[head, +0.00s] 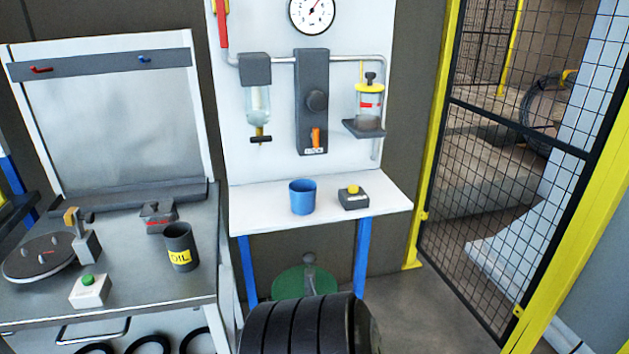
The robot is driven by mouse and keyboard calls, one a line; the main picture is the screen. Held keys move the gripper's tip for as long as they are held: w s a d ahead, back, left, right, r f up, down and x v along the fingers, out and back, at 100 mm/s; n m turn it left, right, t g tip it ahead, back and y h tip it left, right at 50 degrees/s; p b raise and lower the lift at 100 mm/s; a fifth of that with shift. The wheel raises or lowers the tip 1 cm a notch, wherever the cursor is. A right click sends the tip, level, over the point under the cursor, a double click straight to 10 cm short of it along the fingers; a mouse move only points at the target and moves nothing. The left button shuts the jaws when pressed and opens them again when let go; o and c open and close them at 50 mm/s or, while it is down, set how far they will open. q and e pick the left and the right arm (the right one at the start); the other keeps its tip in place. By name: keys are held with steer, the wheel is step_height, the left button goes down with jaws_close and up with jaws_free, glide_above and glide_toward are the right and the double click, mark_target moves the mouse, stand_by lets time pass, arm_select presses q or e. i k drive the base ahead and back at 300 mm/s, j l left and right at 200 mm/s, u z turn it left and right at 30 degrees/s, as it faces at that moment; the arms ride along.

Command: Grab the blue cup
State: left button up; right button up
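A dark oil can (180,246) stands on the grey workbench (150,283) at left. A black ribbed cylinder (305,328) is in front below the shelf. A yellow-framed mesh fence (520,150) stands at right.

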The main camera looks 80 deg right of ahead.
mark_target(301, 191)
steer(key=z, duration=2.65)
steer(key=j+z, duration=0.1)
steer(key=j, duration=0.75)
